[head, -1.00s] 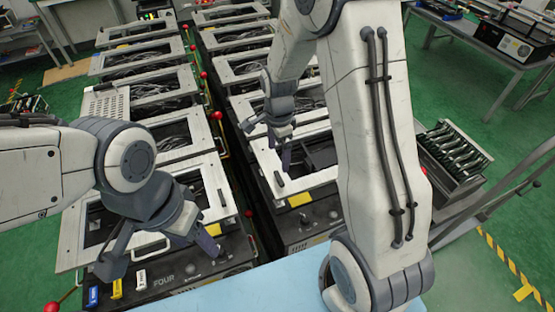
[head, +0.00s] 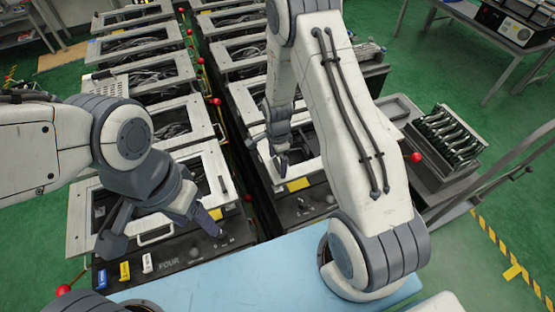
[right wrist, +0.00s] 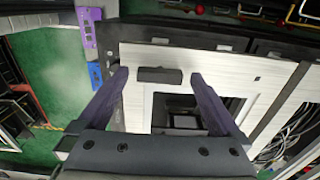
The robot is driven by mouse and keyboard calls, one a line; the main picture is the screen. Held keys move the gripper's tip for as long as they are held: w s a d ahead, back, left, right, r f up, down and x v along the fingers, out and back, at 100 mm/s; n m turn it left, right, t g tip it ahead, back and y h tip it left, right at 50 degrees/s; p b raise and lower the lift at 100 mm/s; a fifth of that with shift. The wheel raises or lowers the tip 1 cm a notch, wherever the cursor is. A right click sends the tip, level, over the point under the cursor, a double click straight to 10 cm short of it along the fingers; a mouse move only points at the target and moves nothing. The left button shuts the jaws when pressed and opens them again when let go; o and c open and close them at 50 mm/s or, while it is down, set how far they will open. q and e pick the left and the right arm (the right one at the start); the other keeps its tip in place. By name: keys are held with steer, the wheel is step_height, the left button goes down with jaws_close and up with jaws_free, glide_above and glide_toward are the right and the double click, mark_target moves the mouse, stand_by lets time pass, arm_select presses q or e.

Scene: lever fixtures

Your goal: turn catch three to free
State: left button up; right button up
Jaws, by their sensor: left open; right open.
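A low black unit with a pale frame top and yellow label (head: 298,184) stands under my right gripper (head: 280,160); I cannot read a number on it. In the right wrist view, a short dark bar, possibly the catch (right wrist: 160,75), lies on the pale frame between the open fingers of my right gripper (right wrist: 160,82). No contact can be made out. My left gripper (head: 160,236) is open and empty over the front of the unit marked FOUR (head: 168,263). That unit has a dark bar (head: 222,186) on its frame.
Two rows of similar framed units run back, with red-knobbed levers (head: 216,101) between them. A pale blue surface (head: 270,265) lies in front. A rack of dark levers (head: 448,132) stands at the right. A purple tag (right wrist: 88,27) shows in the right wrist view.

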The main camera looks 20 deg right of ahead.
steer(key=c, duration=1.4)
steer(key=n+b, duration=0.2)
steer(key=n, duration=0.2)
steer(key=n+b, duration=0.1)
steer(key=n, duration=0.3)
steer(key=shift+n, duration=0.3)
steer(key=n+b, duration=0.1)
steer(key=n, duration=0.3)
steer(key=n+b, duration=0.1)
steer(key=n, duration=0.4)
steer(key=shift+n, duration=0.3)
